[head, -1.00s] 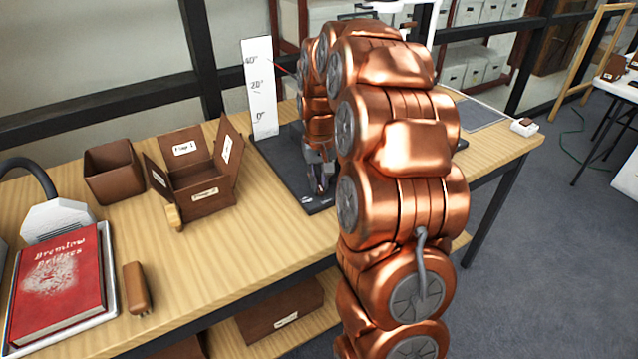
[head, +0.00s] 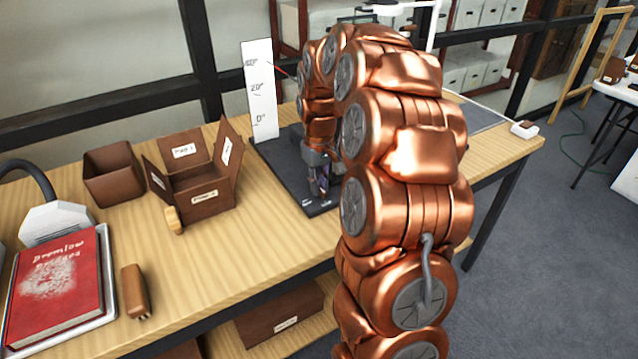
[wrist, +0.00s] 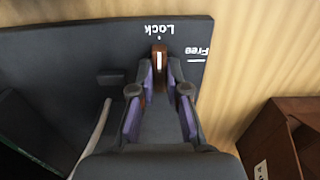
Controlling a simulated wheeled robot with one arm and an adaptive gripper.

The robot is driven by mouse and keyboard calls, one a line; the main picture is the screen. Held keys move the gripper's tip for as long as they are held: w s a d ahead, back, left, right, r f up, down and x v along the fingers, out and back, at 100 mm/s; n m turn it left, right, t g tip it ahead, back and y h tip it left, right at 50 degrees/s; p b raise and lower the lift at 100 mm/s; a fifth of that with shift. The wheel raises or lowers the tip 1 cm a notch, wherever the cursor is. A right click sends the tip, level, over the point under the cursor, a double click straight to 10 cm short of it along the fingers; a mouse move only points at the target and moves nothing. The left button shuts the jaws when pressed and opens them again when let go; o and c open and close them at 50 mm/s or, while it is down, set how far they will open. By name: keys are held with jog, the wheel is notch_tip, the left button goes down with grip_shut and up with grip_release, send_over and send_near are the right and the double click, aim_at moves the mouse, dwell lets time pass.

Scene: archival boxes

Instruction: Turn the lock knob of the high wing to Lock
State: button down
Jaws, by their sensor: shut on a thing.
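The lock knob (wrist: 160,60) is a small brown piece with a white line, on a dark base plate (wrist: 60,55). In the wrist view its line points at the dot by the word "Lock"; the "Free" mark lies to the right. My gripper (wrist: 160,88) has its purple-padded fingers on both sides of the knob and is shut on it. In the head view my gripper (head: 319,184) is low over the front of the base plate (head: 290,178), and the knob is hidden there. My arm covers much of the cradle, and I cannot make out the high wing.
A white angle scale (head: 259,90) stands at the back of the plate, with a red pointer near its top mark. To the left are an open brown box (head: 205,195) with labelled flaps, a smaller box (head: 112,175), a red book (head: 60,285) and a wooden-handled brush (head: 134,290).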

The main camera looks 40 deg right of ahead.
jog(key=c, duration=1.2)
grip_release()
jog(key=shift+o, duration=0.2)
jog(key=shift+r, duration=0.1)
notch_tip(320, 180, up, 12)
